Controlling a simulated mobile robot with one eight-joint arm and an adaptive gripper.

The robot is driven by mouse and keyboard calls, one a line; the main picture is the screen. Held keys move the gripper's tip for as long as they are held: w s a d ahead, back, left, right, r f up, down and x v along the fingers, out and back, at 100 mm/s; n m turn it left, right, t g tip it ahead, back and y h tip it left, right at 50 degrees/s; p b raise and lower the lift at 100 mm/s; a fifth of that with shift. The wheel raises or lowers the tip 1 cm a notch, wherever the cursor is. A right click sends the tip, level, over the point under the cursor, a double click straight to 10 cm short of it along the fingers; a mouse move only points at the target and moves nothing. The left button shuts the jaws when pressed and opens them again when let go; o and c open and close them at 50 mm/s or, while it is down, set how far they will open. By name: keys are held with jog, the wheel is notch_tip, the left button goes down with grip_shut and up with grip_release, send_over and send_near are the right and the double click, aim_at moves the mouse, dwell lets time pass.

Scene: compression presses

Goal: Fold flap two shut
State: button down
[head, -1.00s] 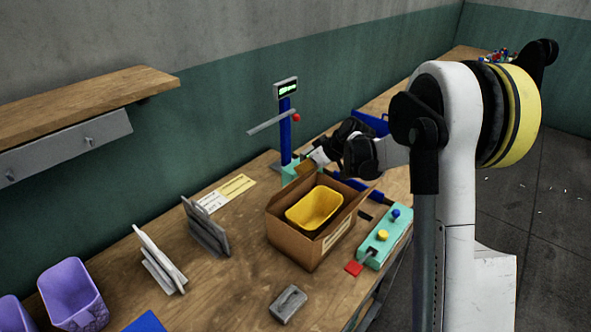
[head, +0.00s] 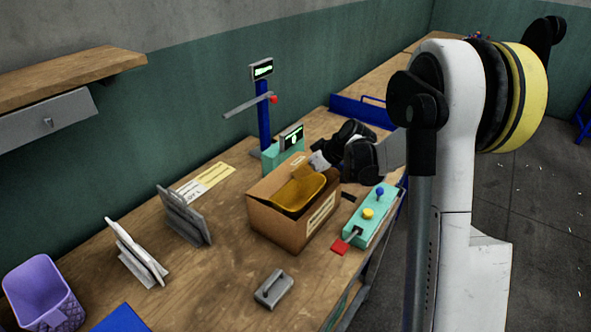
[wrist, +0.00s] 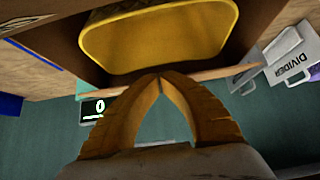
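An open brown cardboard box (head: 275,225) stands on the bench with a yellow tub (head: 297,193) inside it. The tub (wrist: 155,40) also shows inside the box in the wrist view. My gripper (head: 305,172) is over the box's far side. In the wrist view my gripper's orange fingers (wrist: 160,78) meet at the tips, with nothing visible between them. The tips overlap a thin brown cardboard edge (wrist: 205,74) beside the tub; I cannot tell whether they touch it. I cannot tell which flap is flap two. My gripper hides part of the far side.
A teal control box (head: 370,215) with a blue and a yellow knob stands right of the cardboard box. A blue post (head: 264,125) with a display stands behind it. Grey dividers (head: 185,215) and a grey handled block (head: 273,288) are left and in front, with bare bench between.

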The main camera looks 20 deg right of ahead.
jog(key=shift+s+d+f+b, duration=0.1)
jog(key=shift+f+b, duration=0.15)
jog(key=shift+f, duration=0.2)
jog(key=shift+s+d+f+b, duration=0.1)
jog(key=shift+f+b, duration=0.1)
jog(key=shift+f, duration=0.2)
jog(key=shift+a+f, duration=0.1)
